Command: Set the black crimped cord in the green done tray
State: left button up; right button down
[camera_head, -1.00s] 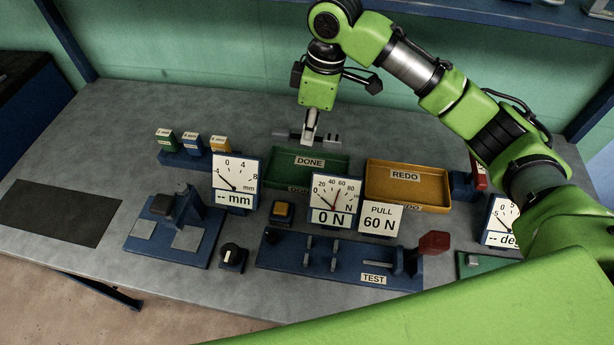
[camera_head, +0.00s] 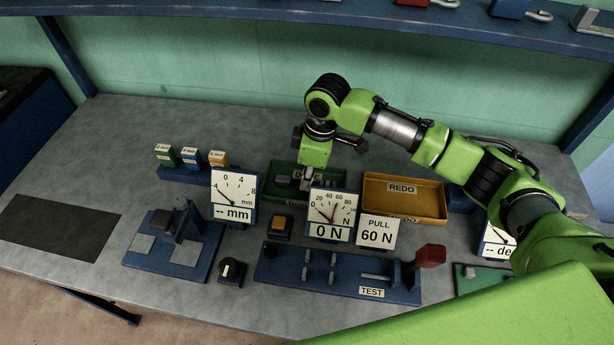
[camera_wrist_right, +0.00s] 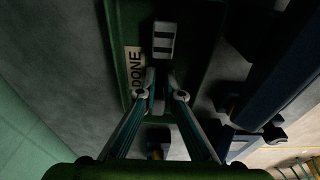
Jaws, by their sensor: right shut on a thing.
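The green done tray (camera_head: 279,196) stands at the back of the bench, behind the force gauge. My right gripper (camera_head: 309,182) is low over it, pointing down, and is shut on the crimped cord. A grey end of the cord (camera_head: 283,181) shows left of the fingers in the head view. In the right wrist view a grey ribbed end (camera_wrist_right: 163,40) lies over the tray floor, beyond the fingertips (camera_wrist_right: 160,95). The gauge and fingers hide part of the cord. I cannot tell whether it touches the tray floor. My left gripper is not in view.
The force gauge (camera_head: 333,207) stands close in front of the tray. The yellow redo tray (camera_head: 404,211) is to its right. Several small coloured blocks (camera_head: 190,156) stand on a rack to its left. The blue test fixture (camera_head: 335,275) is in front. Bare bench lies at the back left.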

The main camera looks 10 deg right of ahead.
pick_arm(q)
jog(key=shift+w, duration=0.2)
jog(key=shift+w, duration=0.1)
pick_arm(e)
jog(key=c, duration=2.2)
grip_release()
jog(key=shift+f, duration=0.1)
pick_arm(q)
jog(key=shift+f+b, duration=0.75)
pick_arm(e)
jog(key=r, duration=0.4)
jog(key=d+r, duration=0.1)
jog(key=r, duration=0.7)
jog(key=shift+s+d+r, duration=0.1)
jog(key=shift+s+d, duration=0.2)
jog(key=shift+s, duration=0.05)
